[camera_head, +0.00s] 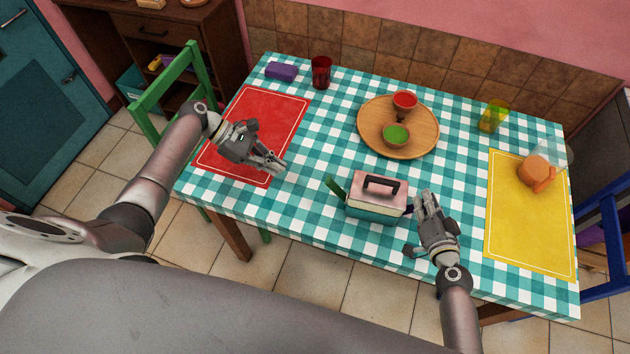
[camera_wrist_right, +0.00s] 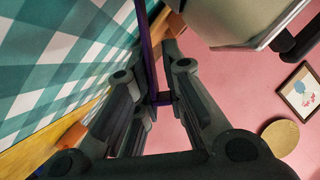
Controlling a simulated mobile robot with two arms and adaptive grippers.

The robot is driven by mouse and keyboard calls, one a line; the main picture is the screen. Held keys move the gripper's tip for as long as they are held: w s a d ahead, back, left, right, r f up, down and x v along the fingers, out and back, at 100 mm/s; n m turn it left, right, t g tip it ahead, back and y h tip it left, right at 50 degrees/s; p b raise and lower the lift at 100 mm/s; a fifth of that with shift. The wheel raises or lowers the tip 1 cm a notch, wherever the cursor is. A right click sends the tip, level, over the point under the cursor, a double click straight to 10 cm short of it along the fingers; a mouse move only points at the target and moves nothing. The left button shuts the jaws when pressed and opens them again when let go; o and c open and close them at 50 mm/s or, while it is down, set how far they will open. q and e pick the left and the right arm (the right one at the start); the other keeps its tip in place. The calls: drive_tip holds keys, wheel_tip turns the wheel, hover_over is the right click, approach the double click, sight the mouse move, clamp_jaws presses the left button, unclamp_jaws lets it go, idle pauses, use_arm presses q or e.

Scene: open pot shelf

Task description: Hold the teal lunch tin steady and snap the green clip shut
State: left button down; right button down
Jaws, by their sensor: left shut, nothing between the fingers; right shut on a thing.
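The teal lunch tin (camera_head: 377,213) stands upright near the table's front edge, with a cream middle band, a pink lid and a black handle (camera_head: 381,186). Its green clip (camera_head: 335,188) sticks out and up from the left side, swung away from the wall. My left gripper (camera_head: 278,165) is shut and empty over the red mat's right edge, left of the clip and apart from it. My right gripper (camera_head: 425,198) is at the tin's right side. In the right wrist view it is shut on a purple clip (camera_wrist_right: 146,50), beside the tin's pale wall (camera_wrist_right: 225,20).
A red glass (camera_head: 321,73) stands at the back. The cloth left of the tin is clear.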

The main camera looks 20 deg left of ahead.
sight(338, 190)
use_arm(q)
drive_tip(key=shift+d, duration=0.1)
use_arm(e)
drive_tip(key=shift+s+f, duration=0.1)
use_arm(q)
drive_tip(key=x, duration=1)
drive_tip(key=shift+w+d+r, duration=0.15)
drive_tip(key=shift+d+r, duration=0.5)
drive_tip(key=shift+d, duration=0.2)
drive_tip(key=shift+d+r, duration=0.5)
drive_tip(key=shift+d, duration=0.15)
